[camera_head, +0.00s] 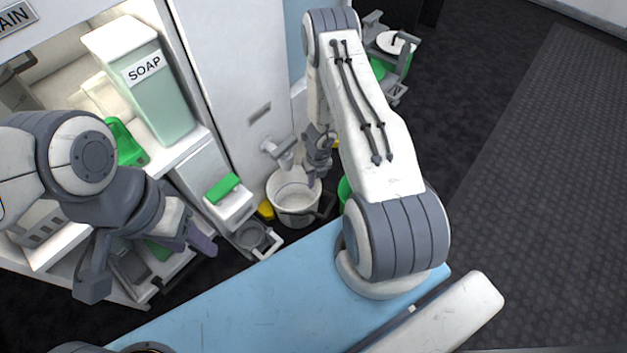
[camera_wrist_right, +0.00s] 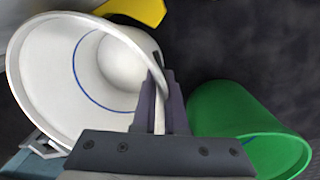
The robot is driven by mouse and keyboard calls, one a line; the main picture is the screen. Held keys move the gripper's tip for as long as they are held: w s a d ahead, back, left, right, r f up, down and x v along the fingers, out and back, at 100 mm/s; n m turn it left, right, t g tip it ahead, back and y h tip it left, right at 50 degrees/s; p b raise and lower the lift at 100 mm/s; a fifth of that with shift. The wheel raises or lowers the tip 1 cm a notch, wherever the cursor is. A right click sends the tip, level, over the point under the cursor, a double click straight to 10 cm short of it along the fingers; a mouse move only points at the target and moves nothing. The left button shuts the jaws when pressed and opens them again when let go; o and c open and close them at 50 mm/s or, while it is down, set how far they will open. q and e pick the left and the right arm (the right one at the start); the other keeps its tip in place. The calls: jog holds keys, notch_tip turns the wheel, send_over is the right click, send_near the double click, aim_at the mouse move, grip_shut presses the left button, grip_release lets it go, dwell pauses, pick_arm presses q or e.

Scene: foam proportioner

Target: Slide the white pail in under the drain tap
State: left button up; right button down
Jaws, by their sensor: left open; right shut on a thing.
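The white pail (camera_head: 292,207) stands on the dark floor beside the grey cabinet, open end up. A blue line rings its inside in the right wrist view (camera_wrist_right: 60,70). The drain tap (camera_head: 279,149) sticks out of the cabinet front, above the pail's back rim. My right gripper (camera_head: 316,178) is shut on the pail's rim at its right side, and the fingers (camera_wrist_right: 157,105) straddle the wall in the right wrist view. My left gripper (camera_head: 145,262) is open and empty, over the lower shelf area at the left.
A green pail (camera_wrist_right: 235,120) stands close to the right of the white one, mostly hidden by my arm in the head view. A soap container (camera_head: 150,90) stands on the left shelf. The blue surface (camera_head: 250,305) is clear.

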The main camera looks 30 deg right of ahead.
jog(key=c, duration=0.9)
grip_release()
jog(key=shift+w, duration=0.15)
jog(key=r+p, duration=0.5)
jog(key=r, duration=0.2)
jog(key=d+r+p, duration=0.1)
jog(key=r+p, duration=0.2)
jog(key=shift+r+p, duration=0.2)
jog(key=shift+p, duration=0.15)
jog(key=shift+s+d, duration=0.1)
jog(key=shift+s, duration=0.1)
